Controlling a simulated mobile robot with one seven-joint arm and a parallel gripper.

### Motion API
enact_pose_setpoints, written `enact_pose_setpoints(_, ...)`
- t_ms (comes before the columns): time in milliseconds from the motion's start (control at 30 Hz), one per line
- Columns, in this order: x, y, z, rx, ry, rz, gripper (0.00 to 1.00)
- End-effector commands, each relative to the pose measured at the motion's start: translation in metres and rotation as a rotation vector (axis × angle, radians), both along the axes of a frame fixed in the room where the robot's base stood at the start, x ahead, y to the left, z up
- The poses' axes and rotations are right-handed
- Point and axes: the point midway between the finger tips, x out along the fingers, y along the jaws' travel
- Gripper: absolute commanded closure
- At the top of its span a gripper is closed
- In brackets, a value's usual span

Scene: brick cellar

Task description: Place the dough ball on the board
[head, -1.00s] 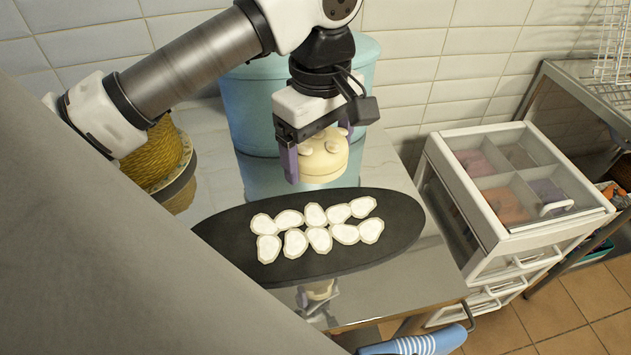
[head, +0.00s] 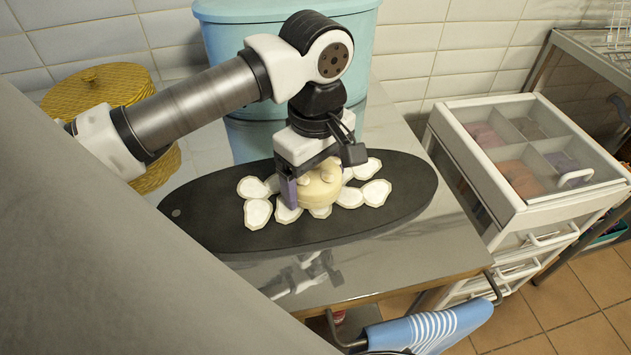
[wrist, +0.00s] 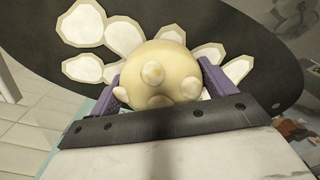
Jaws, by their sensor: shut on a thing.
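The dough ball (head: 322,189) is pale yellow with small round knobs on top. My gripper (head: 308,188) is shut on it, with one purple finger on each side. In the wrist view the dough ball (wrist: 160,72) sits between both purple fingers. The black oval board (head: 405,190) lies on the steel table below. The dough ball is low over the middle of the board, among flat white rounds (head: 258,213). I cannot tell whether its underside touches the board or the rounds. Some rounds are hidden behind the gripper and the ball.
A large light-blue bin (head: 240,60) stands behind the board. A yellow woven basket (head: 98,90) is at the left, partly behind my arm. A white drawer unit (head: 530,170) stands right of the table. A blue-striped cloth item (head: 425,328) is at the front edge.

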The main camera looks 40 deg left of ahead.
Motion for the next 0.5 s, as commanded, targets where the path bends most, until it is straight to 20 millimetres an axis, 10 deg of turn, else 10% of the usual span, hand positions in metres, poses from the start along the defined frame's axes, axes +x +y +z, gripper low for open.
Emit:
enact_pose_setpoints(367, 0.0003, 0.0001, -0.0042, 0.001, -0.002, 0.0, 0.53)
enact_pose_setpoints(400, 0.0002, 0.0001, -0.0029, 0.0, -0.001, 0.0, 0.14)
enact_pose_setpoints(500, 0.0001, 0.0002, -0.0026, 0.0, -0.001, 0.0, 0.0)
